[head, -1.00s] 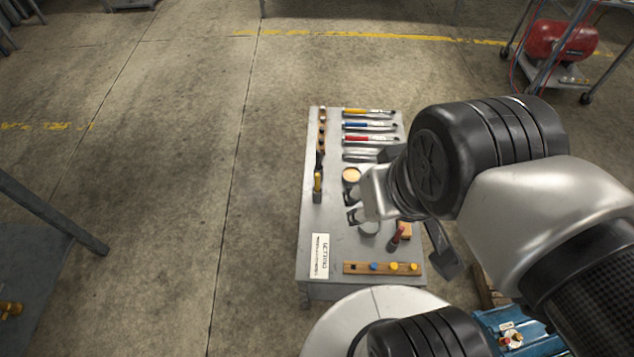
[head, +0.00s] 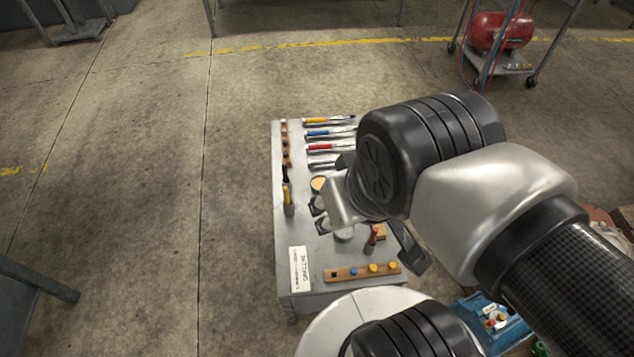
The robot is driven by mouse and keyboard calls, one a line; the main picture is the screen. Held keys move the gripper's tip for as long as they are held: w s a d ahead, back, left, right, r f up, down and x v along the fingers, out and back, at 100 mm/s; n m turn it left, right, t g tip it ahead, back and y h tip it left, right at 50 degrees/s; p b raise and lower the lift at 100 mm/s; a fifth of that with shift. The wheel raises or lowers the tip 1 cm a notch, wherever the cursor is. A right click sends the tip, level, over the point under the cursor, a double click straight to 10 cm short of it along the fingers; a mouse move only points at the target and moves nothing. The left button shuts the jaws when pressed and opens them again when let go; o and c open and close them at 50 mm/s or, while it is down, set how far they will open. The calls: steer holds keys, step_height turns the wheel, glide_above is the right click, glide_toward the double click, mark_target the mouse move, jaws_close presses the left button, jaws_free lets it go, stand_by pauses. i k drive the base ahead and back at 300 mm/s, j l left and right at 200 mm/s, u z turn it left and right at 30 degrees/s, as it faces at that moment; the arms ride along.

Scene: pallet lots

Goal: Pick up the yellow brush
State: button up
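A narrow tool with a yellow handle (head: 287,194), which looks like the yellow brush, is at the left edge of the grey table (head: 266,238). Its upper end is dark and its lower end is grey; its bristles are too small to make out. My gripper (head: 317,216) is over the table, a little right of and below the yellow handle in the head view. Its two dark fingertips are apart with nothing visible between them. My wrist and arm hide the table's right side.
Tools with yellow (head: 318,121), blue (head: 320,133) and red handles (head: 321,147) lie in a row at the back. A wooden strip with coloured knobs (head: 362,272) and a white label card (head: 300,269) are at the front. The floor left of the table is clear.

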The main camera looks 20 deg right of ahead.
mark_target(287, 196)
steer(key=i+j+z, duration=0.1)
steer(key=j+z, duration=0.25)
steer(key=j, duration=0.45)
steer(key=j+z, duration=0.35)
steer(key=j, duration=0.45)
steer(key=i+j+z, duration=0.15)
steer(key=i+j, duration=0.1)
steer(key=i, duration=0.1)
